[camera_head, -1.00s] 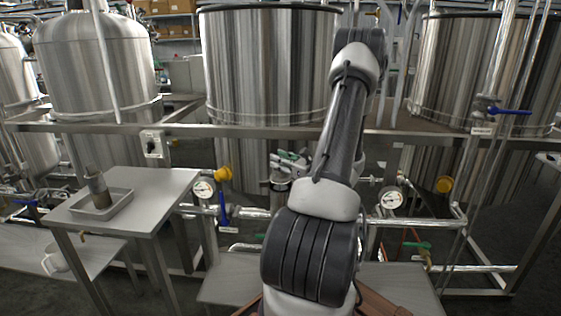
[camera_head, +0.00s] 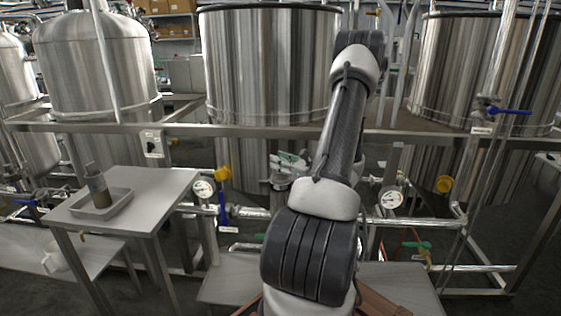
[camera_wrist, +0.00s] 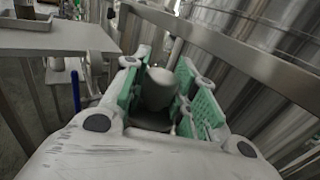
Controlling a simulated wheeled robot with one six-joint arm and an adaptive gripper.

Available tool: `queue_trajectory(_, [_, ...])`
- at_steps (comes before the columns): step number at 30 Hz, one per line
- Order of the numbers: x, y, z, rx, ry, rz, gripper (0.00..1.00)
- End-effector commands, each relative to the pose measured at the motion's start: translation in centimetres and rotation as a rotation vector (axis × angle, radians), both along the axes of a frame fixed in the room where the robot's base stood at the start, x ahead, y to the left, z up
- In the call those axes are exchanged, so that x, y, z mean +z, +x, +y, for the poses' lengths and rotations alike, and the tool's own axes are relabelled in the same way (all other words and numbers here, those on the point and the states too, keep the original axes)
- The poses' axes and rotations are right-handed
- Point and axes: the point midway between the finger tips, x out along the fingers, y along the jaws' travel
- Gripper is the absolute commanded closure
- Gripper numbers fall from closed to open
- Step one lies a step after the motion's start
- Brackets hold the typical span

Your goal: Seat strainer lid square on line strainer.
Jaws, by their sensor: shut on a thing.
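My gripper (camera_head: 290,160), with green finger pads, is low at the front of the middle tank, above the pipe line. In the wrist view my gripper (camera_wrist: 160,95) is shut on a grey, round-topped piece (camera_wrist: 158,88) between the pads, which I take to be the strainer lid's knob. In the head view a grey disc-like lid (camera_head: 279,181) shows just under the fingers. The line strainer (camera_head: 279,200) is a metal body on the pipe below it, partly hidden by my arm. I cannot tell whether the lid touches the strainer or sits square.
A side table (camera_head: 160,190) at left carries a grey tray (camera_head: 76,212) with a cylinder (camera_head: 98,188) standing in it. Pressure gauges (camera_head: 203,188) and (camera_head: 391,198), a blue-handled valve (camera_head: 223,208) and a frame rail (camera_head: 240,131) are close around the strainer.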

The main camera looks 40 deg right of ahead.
Motion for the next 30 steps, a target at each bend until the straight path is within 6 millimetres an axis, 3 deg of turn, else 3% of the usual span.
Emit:
queue_trajectory(29, [-2.4,0.0,0.0,0.0,-0.001,-0.001,1.0])
queue_trajectory(30, [-2.5,0.0,0.0,0.0,-0.001,-0.001,0.71])
